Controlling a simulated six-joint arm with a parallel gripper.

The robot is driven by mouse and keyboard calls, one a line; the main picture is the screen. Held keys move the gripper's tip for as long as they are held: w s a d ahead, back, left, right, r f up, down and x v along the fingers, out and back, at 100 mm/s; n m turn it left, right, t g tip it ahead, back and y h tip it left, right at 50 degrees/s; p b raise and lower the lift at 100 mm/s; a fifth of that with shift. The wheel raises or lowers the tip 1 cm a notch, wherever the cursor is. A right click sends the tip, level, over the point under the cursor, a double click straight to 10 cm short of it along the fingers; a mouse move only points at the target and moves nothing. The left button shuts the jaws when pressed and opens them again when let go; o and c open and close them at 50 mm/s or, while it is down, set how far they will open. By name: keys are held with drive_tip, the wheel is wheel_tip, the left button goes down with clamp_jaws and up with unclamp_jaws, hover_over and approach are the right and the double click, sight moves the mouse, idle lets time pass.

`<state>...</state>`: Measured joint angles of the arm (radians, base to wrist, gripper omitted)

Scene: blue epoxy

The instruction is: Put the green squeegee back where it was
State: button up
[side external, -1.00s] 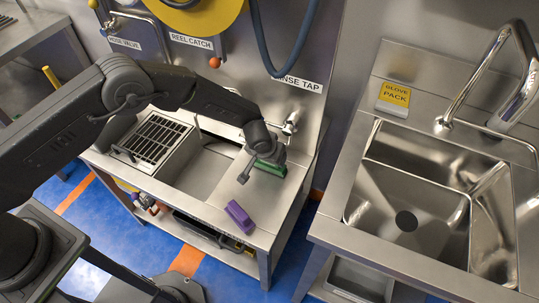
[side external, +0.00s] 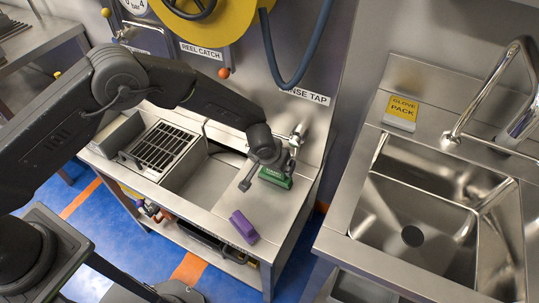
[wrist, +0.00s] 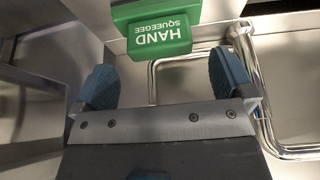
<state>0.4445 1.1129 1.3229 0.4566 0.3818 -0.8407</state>
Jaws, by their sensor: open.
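The green squeegee (side external: 275,178), a block with white lettering, rests on the steel bench just left of the sink unit. In the wrist view the squeegee (wrist: 155,30) reads "HAND SQUEEGEE" and lies beyond the fingertips, partly cut off by the top edge. My gripper (side external: 267,173) is over the bench beside the squeegee, its fingers spread to either side. In the wrist view my gripper (wrist: 164,80) is open, with nothing between its two blue-grey fingers. I cannot tell the exact height gap between fingers and squeegee.
A purple block (side external: 243,226) lies near the bench's front edge. A drain grate (side external: 160,146) and an open basin (side external: 205,183) are to the left. A tap (side external: 297,135) is on the back wall. A sink (side external: 480,194) and glove pack (side external: 401,110) stand to the right.

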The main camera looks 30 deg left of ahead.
drive_tip(key=v, duration=0.8)
drive_tip(key=s+a+r, duration=0.4)
drive_tip(key=a+r, duration=0.2)
drive_tip(key=r, duration=0.5)
drive_tip(key=s+a+r, duration=0.3)
drive_tip(key=a+r, duration=0.4)
drive_tip(key=r, duration=0.4)
drive_tip(key=s+a+r, duration=0.3)
drive_tip(key=s+a, duration=0.1)
drive_tip(key=s, duration=0.6)
drive_tip(key=s+a+r+t, duration=0.1)
drive_tip(key=s+a+r, duration=0.2)
drive_tip(key=s, duration=0.7)
drive_tip(key=shift+s+a, duration=0.3)
drive_tip(key=shift+a, duration=0.25)
